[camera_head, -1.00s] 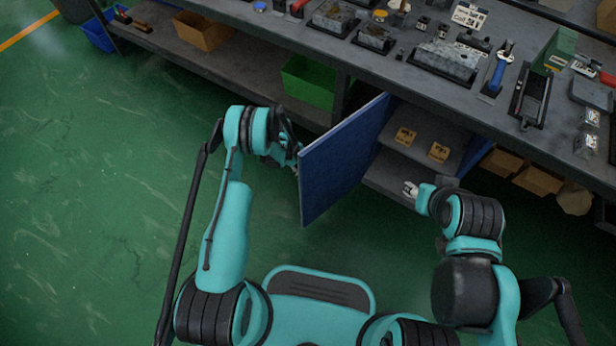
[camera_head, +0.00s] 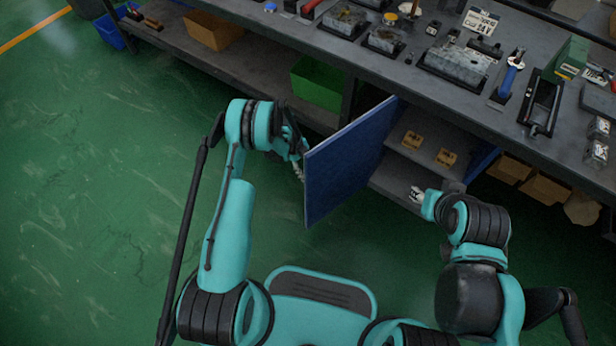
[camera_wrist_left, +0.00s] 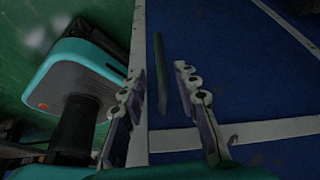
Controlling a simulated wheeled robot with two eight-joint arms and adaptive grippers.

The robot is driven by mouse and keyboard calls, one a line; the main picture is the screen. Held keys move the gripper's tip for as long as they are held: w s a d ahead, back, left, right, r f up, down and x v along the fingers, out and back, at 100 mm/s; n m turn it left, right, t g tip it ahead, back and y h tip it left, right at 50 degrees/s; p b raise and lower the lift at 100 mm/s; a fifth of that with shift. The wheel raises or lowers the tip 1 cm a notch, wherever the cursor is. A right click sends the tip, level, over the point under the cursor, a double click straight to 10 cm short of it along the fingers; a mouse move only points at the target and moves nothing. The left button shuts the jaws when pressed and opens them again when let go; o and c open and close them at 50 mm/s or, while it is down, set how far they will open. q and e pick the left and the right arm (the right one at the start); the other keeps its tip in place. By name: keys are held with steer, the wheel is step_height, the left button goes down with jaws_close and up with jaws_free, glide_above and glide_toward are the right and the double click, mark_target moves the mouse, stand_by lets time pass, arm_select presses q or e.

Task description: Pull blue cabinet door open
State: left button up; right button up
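The blue cabinet door (camera_head: 345,165) stands swung well out from the cabinet under the workbench. The cabinet interior (camera_head: 410,165) is exposed to its right, with small tan blocks on a shelf. My left gripper (camera_head: 298,165) is at the door's outer left side, mostly hidden by the arm and door. In the left wrist view, the left gripper's fingers (camera_wrist_left: 160,72) are apart, with a thin dark bar between them and the blue door panel (camera_wrist_left: 230,70) behind. My right gripper (camera_head: 417,194) is at the cabinet opening, right of the door; its fingers are too small to read.
The workbench (camera_head: 440,95) carries tools and metal blocks. A green bin (camera_head: 318,85) and a cardboard box (camera_head: 213,32) sit on the low shelf to the left. Tan boxes (camera_head: 545,188) are under the bench to the right. The green floor (camera_head: 100,180) at left is clear.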

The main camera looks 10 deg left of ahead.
arm_select(q)
steer(key=v, duration=0.9)
steer(key=s+r+n+t+y, duration=0.15)
steer(key=r+n, duration=0.25)
steer(key=r, duration=0.5)
steer(key=s+d+r+n+t, duration=0.1)
steer(key=s+r+n, duration=0.2)
steer(key=r, duration=0.6)
steer(key=s+r+n+t+y, duration=0.15)
steer(key=r+n, duration=0.25)
steer(key=r, duration=0.5)
steer(key=s+r+n+t, duration=0.2)
steer(key=s+n, duration=0.4)
steer(key=s, duration=0.3)
steer(key=s+r+n+t+y, duration=0.1)
steer(key=s+r+n+t, duration=0.2)
steer(key=s+n, duration=0.3)
steer(key=shift+s+r, duration=0.7)
steer(key=shift+s, duration=0.8)
